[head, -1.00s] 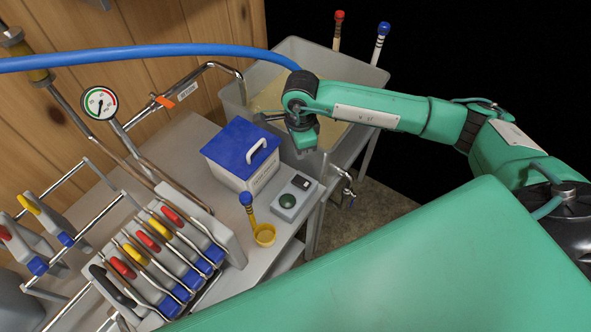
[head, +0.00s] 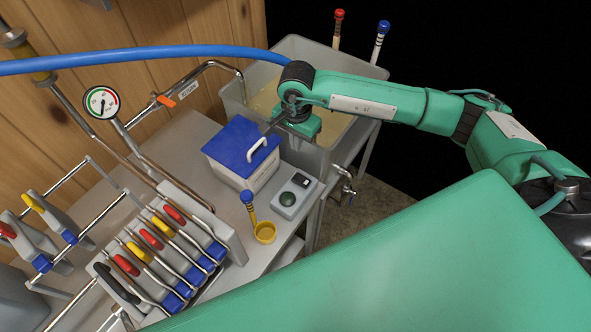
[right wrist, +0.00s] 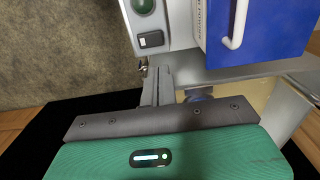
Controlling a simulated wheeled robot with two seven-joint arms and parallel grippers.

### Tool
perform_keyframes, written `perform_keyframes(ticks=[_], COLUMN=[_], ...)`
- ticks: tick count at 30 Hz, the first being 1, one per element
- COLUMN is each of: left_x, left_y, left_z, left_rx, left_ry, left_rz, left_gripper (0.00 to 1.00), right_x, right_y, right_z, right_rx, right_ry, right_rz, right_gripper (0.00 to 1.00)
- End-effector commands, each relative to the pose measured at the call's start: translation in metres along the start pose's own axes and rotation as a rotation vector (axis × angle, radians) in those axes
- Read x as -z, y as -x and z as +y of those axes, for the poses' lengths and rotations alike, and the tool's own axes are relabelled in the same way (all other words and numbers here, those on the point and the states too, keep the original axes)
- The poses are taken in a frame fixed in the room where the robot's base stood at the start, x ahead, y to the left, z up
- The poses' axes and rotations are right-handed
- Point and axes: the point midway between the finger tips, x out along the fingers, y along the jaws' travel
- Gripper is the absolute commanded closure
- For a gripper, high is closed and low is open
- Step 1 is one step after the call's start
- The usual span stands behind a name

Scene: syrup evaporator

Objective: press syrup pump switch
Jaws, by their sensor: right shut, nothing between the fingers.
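The switch box (head: 295,195) is a small grey box on the metal bench, right of the blue-lidded box. It has a round green button (head: 287,199) and a black rocker switch (head: 302,182). In the right wrist view the rocker (right wrist: 151,39) and part of the green button (right wrist: 143,6) show at the top, ahead of the fingertips. My right gripper (head: 266,129) is shut and empty, above the blue lid near its handle, apart from the switch box. Its fingers also show in the right wrist view (right wrist: 160,72). My left gripper is out of view.
The blue-lidded box (head: 235,147) stands left of the switch box. A blue hose (head: 140,57) crosses above. Coloured valve handles (head: 150,238) fill the left.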

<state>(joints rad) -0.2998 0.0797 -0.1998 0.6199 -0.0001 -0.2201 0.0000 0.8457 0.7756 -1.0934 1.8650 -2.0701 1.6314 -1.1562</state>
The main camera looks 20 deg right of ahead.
Motion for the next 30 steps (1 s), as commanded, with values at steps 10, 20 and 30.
perform_keyframes(ticks=[10, 20, 30], left_x=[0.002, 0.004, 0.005], left_y=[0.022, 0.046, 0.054], left_z=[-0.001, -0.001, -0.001], left_rx=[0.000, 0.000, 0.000], left_ry=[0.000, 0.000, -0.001], left_rz=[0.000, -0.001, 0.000], left_gripper=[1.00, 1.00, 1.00], right_x=[-0.002, -0.001, 0.000], right_y=[-0.048, -0.113, -0.139], right_z=[0.002, 0.001, 0.001], right_rx=[-0.006, -0.004, -0.001], right_ry=[-0.001, -0.002, -0.001], right_rz=[-0.003, -0.002, 0.000], right_gripper=[1.00, 1.00, 1.00])
